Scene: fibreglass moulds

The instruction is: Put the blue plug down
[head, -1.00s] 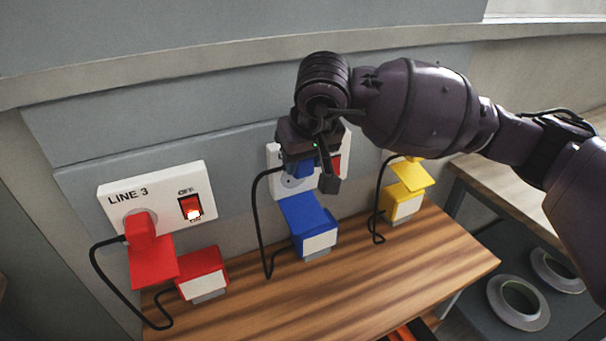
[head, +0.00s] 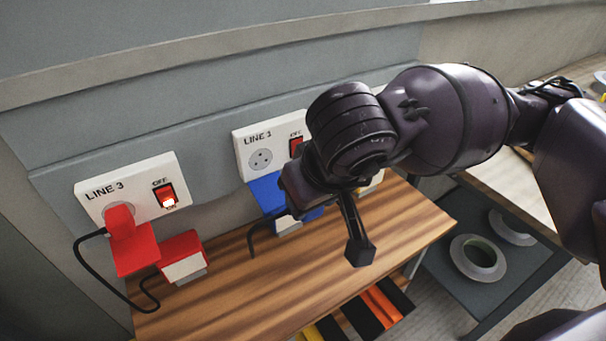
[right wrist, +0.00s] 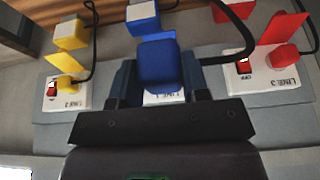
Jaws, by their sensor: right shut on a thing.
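The blue plug (right wrist: 160,62) is between the fingers of my right gripper (right wrist: 160,82) in the right wrist view, and the gripper is shut on it. A black cable (right wrist: 246,45) loops beside the plug. My left gripper is not in view.
The middle panel (head: 243,152) has an empty round socket. The left panel (head: 98,190) holds a red plug (head: 122,222), its switch lit. A red box (head: 183,258) and a yellow box (right wrist: 68,34) stand on the shelf (head: 245,310). The shelf's front is clear.

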